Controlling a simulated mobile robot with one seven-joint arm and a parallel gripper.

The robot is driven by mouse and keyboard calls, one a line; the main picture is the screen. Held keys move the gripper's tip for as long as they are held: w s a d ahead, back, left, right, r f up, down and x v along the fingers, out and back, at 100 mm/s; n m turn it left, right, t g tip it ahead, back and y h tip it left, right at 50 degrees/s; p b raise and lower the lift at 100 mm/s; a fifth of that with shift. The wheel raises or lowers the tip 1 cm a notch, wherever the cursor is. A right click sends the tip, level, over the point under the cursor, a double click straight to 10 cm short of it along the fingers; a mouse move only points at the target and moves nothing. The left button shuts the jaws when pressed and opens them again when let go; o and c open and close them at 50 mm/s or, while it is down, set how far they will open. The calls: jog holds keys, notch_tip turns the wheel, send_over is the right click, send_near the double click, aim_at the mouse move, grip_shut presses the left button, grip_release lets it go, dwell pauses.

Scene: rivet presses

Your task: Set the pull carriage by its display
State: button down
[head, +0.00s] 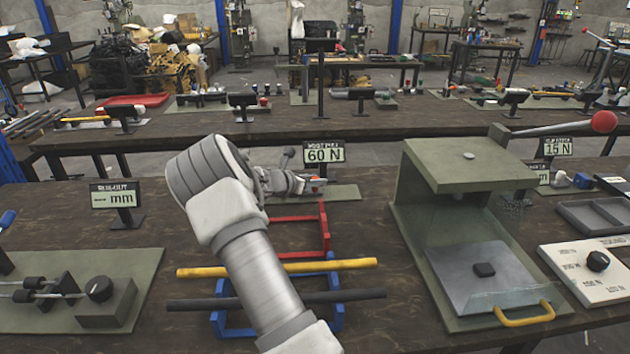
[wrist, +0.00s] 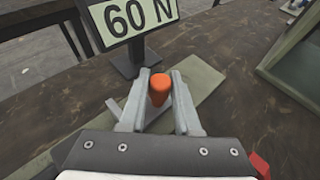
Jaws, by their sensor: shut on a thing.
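My gripper (head: 300,183) is at the small pull carriage device behind the middle of the bench. In the wrist view, my gripper (wrist: 160,78) has its two fingers on either side of an orange knob (wrist: 158,92) and is shut on it. A little orange also shows by the fingers in the head view. The device's display (head: 324,153) stands just behind and reads 60 N; it also fills the top of the wrist view (wrist: 130,15). The device sits on a grey-green base plate (head: 343,194). My arm and gripper hide much of the carriage.
A large green press (head: 468,165) with a red-ball lever (head: 604,121) stands to the right. A 15 N display (head: 557,149) stands far right.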

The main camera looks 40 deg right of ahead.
dwell(0.8)
jog(key=c, duration=0.6)
grip_release()
jog(key=shift+a, duration=0.1)
jog(key=p+v, duration=0.2)
jog(key=v, duration=1.5)
jog(key=shift+a+p, duration=0.2)
jog(key=shift+p, duration=0.1)
